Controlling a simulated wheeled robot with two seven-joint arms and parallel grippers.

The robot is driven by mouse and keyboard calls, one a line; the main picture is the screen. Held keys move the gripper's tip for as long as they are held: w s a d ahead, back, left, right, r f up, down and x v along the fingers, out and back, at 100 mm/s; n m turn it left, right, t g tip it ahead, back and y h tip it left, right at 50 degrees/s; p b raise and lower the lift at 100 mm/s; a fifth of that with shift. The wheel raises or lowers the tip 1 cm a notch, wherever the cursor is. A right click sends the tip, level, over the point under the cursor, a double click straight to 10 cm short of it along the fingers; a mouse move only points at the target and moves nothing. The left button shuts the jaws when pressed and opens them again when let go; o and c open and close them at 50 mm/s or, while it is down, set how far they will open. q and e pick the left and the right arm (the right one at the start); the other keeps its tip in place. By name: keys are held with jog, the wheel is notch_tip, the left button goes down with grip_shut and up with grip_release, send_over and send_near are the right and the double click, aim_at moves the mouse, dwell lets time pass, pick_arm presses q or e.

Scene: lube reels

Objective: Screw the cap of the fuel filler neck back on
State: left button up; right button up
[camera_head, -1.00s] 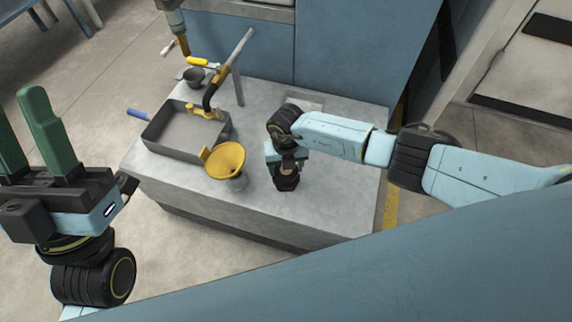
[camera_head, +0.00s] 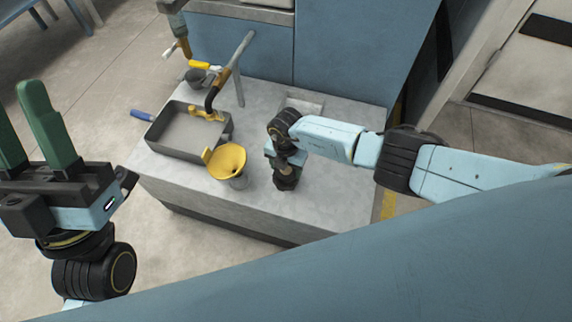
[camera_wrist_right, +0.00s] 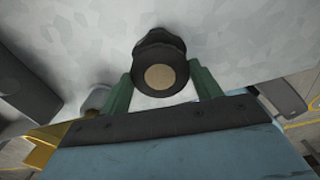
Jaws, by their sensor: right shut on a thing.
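A dark lobed cap with a tan round face (camera_wrist_right: 160,75) sits between the green fingers of my right gripper (camera_wrist_right: 161,88) in the right wrist view. In the head view the dark cap and neck (camera_head: 287,180) stand upright on the grey bench top (camera_head: 335,195), below my right wrist. My right gripper is shut on the cap. The filler neck beneath is mostly hidden, so I cannot tell how the cap sits on it. My left gripper (camera_head: 28,110) is at the far left, away from the bench, with its green fingers apart and empty.
A yellow funnel (camera_head: 227,160) in a grey cup stands just left of the cap. A grey drip tray (camera_head: 165,149) lies further left. A pipe stand with a nozzle (camera_head: 240,85) and a small dark cup (camera_head: 195,76) are behind. The bench's right side is clear.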

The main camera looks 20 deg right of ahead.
jog(key=shift+m, duration=0.4)
jog(key=o, duration=1.4)
jog(key=shift+c, duration=0.2)
jog(key=shift+r, duration=0.1)
notch_tip(320, 180, up, 6)
jog(key=p, duration=0.6)
